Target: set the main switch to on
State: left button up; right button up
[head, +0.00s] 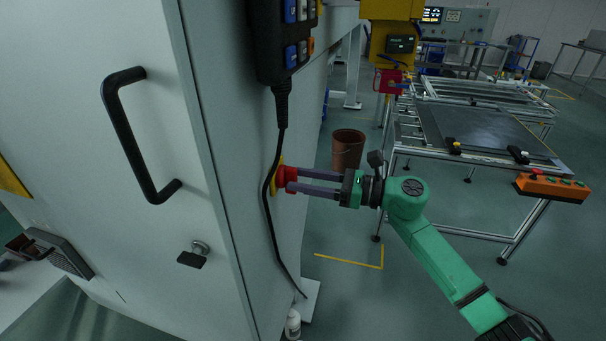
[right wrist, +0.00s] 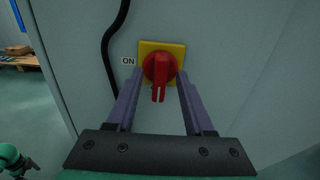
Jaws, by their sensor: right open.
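The main switch is a red rotary knob (right wrist: 160,70) on a yellow plate (right wrist: 147,48), fixed to the side of a grey cabinet (head: 220,110). In the right wrist view the knob's grip with its white mark points down. An ON label (right wrist: 128,61) sits to the left of the plate. My right gripper (head: 292,180) is open, with its two fingers reaching to either side of the knob; I cannot tell whether they touch it. The knob (head: 281,178) also shows in the head view at the fingertips. My left gripper is not in view.
A black cable (head: 268,215) hangs from a button pendant (head: 283,40) and runs close beside the switch. The cabinet door has a black handle (head: 128,140). A brown bucket (head: 347,148) and a metal frame table (head: 470,140) stand behind my right arm.

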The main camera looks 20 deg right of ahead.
jog(key=shift+w+a+f, duration=0.1)
jog(key=shift+w+a, duration=0.05)
grip_shut()
